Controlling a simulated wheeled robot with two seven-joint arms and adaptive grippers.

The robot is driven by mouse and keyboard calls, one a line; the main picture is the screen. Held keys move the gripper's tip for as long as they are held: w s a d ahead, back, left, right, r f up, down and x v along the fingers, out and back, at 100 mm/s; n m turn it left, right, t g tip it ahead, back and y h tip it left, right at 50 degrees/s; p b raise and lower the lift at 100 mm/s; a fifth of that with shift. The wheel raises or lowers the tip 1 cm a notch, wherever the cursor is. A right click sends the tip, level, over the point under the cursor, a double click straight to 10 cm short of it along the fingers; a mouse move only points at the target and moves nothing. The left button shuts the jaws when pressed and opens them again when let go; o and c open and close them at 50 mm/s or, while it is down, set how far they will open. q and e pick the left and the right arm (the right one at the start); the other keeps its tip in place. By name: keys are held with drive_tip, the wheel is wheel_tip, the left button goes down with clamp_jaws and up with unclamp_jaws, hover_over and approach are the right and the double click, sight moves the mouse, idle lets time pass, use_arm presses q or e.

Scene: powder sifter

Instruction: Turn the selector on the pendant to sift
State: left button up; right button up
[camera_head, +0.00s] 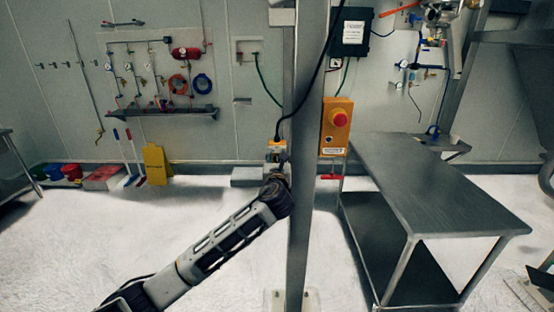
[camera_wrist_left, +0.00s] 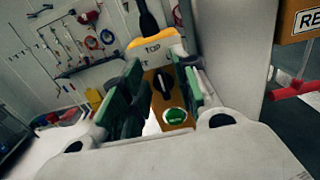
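The hanging pendant shows in the left wrist view with a yellow top (camera_wrist_left: 152,41), a label partly reading "TOP", a black selector knob (camera_wrist_left: 163,83) and a green button (camera_wrist_left: 175,115). The knob sits tilted on the orange face; I cannot read its position marks. In the head view the pendant (camera_head: 275,146) hangs from a black cable beside the grey post, its lower part hidden by my left gripper (camera_head: 279,170). The green-padded fingers of my left gripper (camera_wrist_left: 156,80) are apart, on either side of the pendant face. Contact cannot be told. My right gripper is not in view.
The grey post (camera_head: 300,220) stands close to the right of my left gripper. An orange box (camera_head: 336,140) with a red button (camera_head: 340,117) is on its right side. A steel table (camera_head: 440,190) stands at right.

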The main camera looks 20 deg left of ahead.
use_arm(q)
clamp_jaws()
drive_tip(key=shift+n, duration=0.4)
drive_tip(key=n, duration=0.2)
drive_tip(key=n+p, duration=0.1)
drive_tip(key=shift+s+a+n, duration=0.1)
drive_tip(key=shift+a+n, duration=0.2)
drive_tip(key=shift+n, duration=0.1)
drive_tip(key=shift+s+a+f+n, duration=0.1)
drive_tip(key=shift+a+f+n, duration=0.05)
drive_tip(key=shift+n, duration=0.95)
drive_tip(key=shift+a+f+n, duration=0.1)
drive_tip(key=shift+n, duration=1)
unclamp_jaws()
drive_tip(key=shift+s, duration=0.1)
